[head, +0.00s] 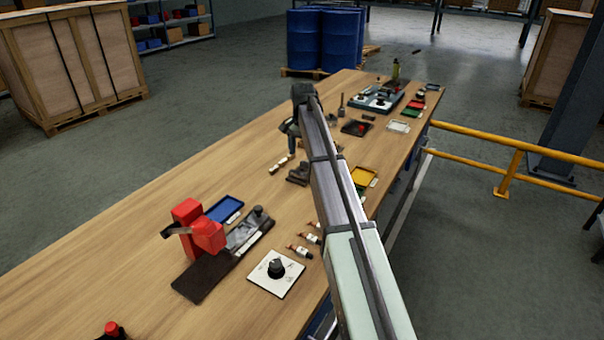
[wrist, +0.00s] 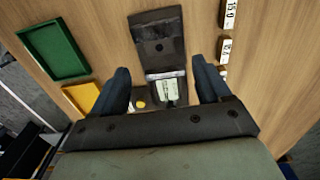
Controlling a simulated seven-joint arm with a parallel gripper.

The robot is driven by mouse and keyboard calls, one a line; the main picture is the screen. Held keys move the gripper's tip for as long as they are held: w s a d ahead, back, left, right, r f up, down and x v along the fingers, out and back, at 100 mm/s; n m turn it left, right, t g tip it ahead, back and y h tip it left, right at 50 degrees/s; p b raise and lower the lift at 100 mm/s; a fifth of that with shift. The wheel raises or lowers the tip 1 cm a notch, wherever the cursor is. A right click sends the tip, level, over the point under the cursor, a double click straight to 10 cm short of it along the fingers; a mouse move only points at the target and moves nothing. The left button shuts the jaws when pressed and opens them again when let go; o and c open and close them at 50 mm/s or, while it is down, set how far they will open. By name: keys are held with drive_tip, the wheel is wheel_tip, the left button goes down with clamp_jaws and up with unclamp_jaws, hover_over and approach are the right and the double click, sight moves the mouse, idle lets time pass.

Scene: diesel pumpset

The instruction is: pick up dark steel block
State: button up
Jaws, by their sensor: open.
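A dark steel piece (wrist: 157,38) with a small round hole lies on the wooden table in the wrist view. A shinier steel part (wrist: 165,74) and a pale lettered label adjoin it, and it also shows as a dark shape (head: 299,173) in the head view. I cannot tell whether these are one body. My gripper (wrist: 160,66) is open, its two dark fingers apart on either side of the shinier part, with nothing held. In the head view my gripper (head: 292,146) points down above the table, just behind the dark shape. The near end of the steel parts is hidden by my gripper.
White lettered blocks (wrist: 224,49) lie to the right in the wrist view. A green tray (wrist: 54,50) and a yellow tray (wrist: 82,97) lie to the left. A red vise-like tool (head: 203,232) stands at the near left. The table's left side (head: 215,150) is bare.

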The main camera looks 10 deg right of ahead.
drive_tip(key=shift+w+f, duration=0.1)
drive_tip(key=shift+f, duration=3.35)
drive_tip(key=c, duration=1.3)
drive_tip(key=shift+r, duration=5.05)
drive_tip(key=shift+c, duration=0.2)
